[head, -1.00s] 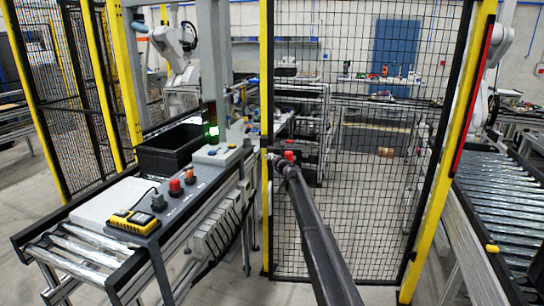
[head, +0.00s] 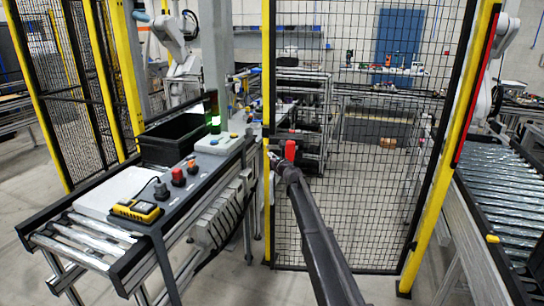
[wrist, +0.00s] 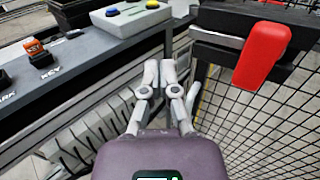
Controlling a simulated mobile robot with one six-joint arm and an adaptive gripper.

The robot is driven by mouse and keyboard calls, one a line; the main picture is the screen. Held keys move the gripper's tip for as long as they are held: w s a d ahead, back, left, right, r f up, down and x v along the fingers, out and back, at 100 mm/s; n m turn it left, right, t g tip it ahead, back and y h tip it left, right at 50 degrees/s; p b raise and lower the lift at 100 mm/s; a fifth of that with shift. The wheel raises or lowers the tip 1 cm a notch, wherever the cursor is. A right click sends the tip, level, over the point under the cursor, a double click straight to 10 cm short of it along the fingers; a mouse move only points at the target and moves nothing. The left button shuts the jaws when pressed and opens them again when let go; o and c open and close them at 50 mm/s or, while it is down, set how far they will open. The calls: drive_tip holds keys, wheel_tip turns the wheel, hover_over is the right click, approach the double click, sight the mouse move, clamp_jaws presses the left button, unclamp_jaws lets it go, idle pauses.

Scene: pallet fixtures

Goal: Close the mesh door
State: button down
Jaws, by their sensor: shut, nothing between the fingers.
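The mesh door (head: 350,215) is a black wire panel in a dark frame, filling most of the space between two yellow posts in the head view. I cannot tell whether it is fully shut or latched. Its red handle (head: 290,150) is near the left edge. In the wrist view the red handle (wrist: 262,55) stands at upper right on a dark latch bar (wrist: 228,42). My gripper (head: 277,165) is just below and left of the handle. In the wrist view my gripper (wrist: 160,72) has its fingertips together and empty, left of the handle and apart from it.
A workstation with a black bin (head: 175,140), a yellow device (head: 137,210) and buttons stands left of the door. In the wrist view, its control box (wrist: 130,18) lies close beyond my fingers. A roller conveyor (head: 500,180) is at right. The floor before the door is clear.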

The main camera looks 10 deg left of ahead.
drive_tip(key=s+d+f+n+g+h, duration=0.3)
drive_tip(key=s+d+f+n, duration=0.3)
drive_tip(key=s+d+n, duration=0.3)
drive_tip(key=s+d+f+n+g+h, duration=0.4)
drive_tip(key=s+d+n, duration=0.6)
drive_tip(key=s+d, duration=0.7)
drive_tip(key=s+d+f+n+g+h, duration=0.4)
drive_tip(key=s+d, duration=1)
drive_tip(key=s, duration=1.2)
wheel_tip(320, 180, down, 5)
drive_tip(key=n+g, duration=0.3)
drive_tip(key=n, duration=0.2)
drive_tip(key=shift+r, duration=0.2)
drive_tip(key=shift+s, duration=0.2)
